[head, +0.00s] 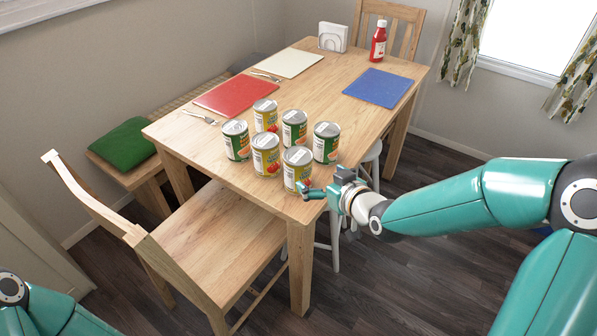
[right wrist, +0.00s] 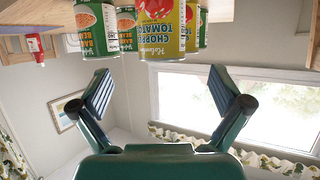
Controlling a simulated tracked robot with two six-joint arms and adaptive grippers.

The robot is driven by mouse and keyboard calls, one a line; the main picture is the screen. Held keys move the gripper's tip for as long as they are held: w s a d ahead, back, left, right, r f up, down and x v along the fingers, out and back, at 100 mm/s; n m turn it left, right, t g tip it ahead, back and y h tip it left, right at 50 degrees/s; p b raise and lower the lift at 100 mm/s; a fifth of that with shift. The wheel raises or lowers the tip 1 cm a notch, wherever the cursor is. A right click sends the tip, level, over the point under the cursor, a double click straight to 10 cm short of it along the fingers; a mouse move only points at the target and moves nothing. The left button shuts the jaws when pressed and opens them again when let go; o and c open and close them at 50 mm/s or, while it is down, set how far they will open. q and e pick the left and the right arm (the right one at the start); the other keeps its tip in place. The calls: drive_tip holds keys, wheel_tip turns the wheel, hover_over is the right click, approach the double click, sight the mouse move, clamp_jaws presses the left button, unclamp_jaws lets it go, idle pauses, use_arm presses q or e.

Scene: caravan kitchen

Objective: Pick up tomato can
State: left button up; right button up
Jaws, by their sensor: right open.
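Three yellow-labelled tomato cans stand upright on the wooden table: one nearest the near corner (head: 296,166), one behind it to the left (head: 266,157) and one farther back (head: 265,116). My right gripper (head: 311,191) is open and empty at the near corner, close to the nearest tomato can. In the right wrist view, which is upside down, the open fingers (right wrist: 160,92) frame a yellow "chopped tomato" can (right wrist: 162,28) beyond their tips. I cannot tell whether they touch it. My left gripper is out of view.
Green baked-bean cans stand beside the tomato cans, at left (head: 236,142), middle (head: 294,130) and right (head: 326,144). Red (head: 235,95), white (head: 290,63) and blue (head: 379,88) mats, forks and a ketchup bottle (head: 378,45) lie or stand farther back. A chair (head: 212,236) is at the near side.

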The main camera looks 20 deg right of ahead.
sight(306, 170)
drive_tip(key=x, duration=0.7)
drive_tip(key=shift+s+f, duration=0.1)
drive_tip(key=w+f, duration=0.1)
drive_tip(key=w+a+f+p, duration=0.1)
drive_tip(key=w, duration=0.1)
drive_tip(key=shift+w+f, duration=0.15)
drive_tip(key=shift+f, duration=0.15)
drive_tip(key=shift+w+f, duration=0.2)
drive_tip(key=shift+w, duration=0.35)
drive_tip(key=c, duration=1.5)
drive_tip(key=shift+c, duration=0.4)
drive_tip(key=shift+r, duration=0.15)
